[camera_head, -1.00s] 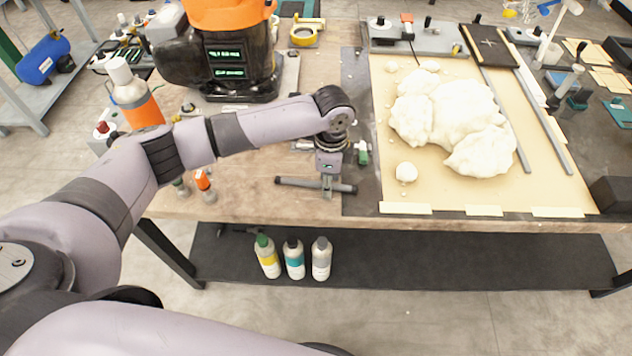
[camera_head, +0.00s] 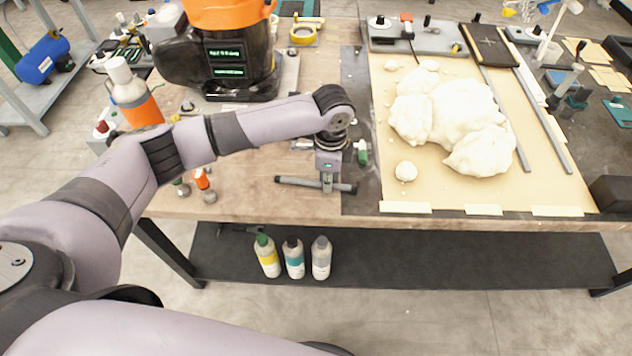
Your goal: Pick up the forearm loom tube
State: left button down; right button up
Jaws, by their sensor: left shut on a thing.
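My right gripper is not in view.
A board with white foam lumps (camera_head: 455,115) lies right of the gripper. A small green-capped bottle (camera_head: 362,152) stands close to it. An orange and black machine (camera_head: 225,55) stands behind. Several bottles stand at the left, and three (camera_head: 294,258) on the lower shelf.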

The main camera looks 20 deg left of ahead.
pick_arm(q)
jog(key=shift+r, duration=0.15)
notch_tip(320, 180, up, 20)
jog(key=shift+b, duration=0.45)
jog(key=c, duration=2.1)
grip_release()
jog(key=shift+c, duration=0.2)
grip_shut()
